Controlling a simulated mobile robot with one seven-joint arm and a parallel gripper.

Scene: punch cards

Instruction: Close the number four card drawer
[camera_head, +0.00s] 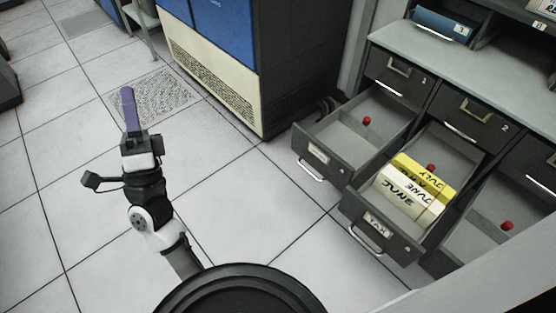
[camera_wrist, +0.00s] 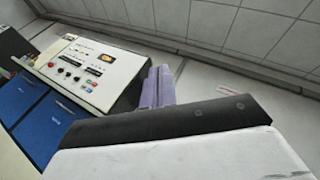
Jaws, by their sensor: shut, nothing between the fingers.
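A grey drawer (camera_head: 318,154) at the lower left of the card cabinet is pulled open, with a metal handle on its front and a red knob inside; its number is not readable. A second open drawer (camera_head: 377,225) beside it holds white and yellow card blocks marked JUNE and JULY. A third open drawer (camera_head: 478,232) is at the right, partly cut off. My gripper (camera_head: 129,108) is shut and empty, well to the left of the drawers, pointing up in the head view. Its purple fingers (camera_wrist: 158,86) are together in the wrist view. No drawer shows in the wrist view.
Closed drawers marked 1 (camera_head: 392,75) and 2 (camera_head: 470,118) sit above the open ones. A blue and cream machine (camera_head: 215,80) stands behind, between my gripper and the cabinet. Tiled floor is clear between my arm and the drawers. A control panel (camera_wrist: 90,68) shows in the wrist view.

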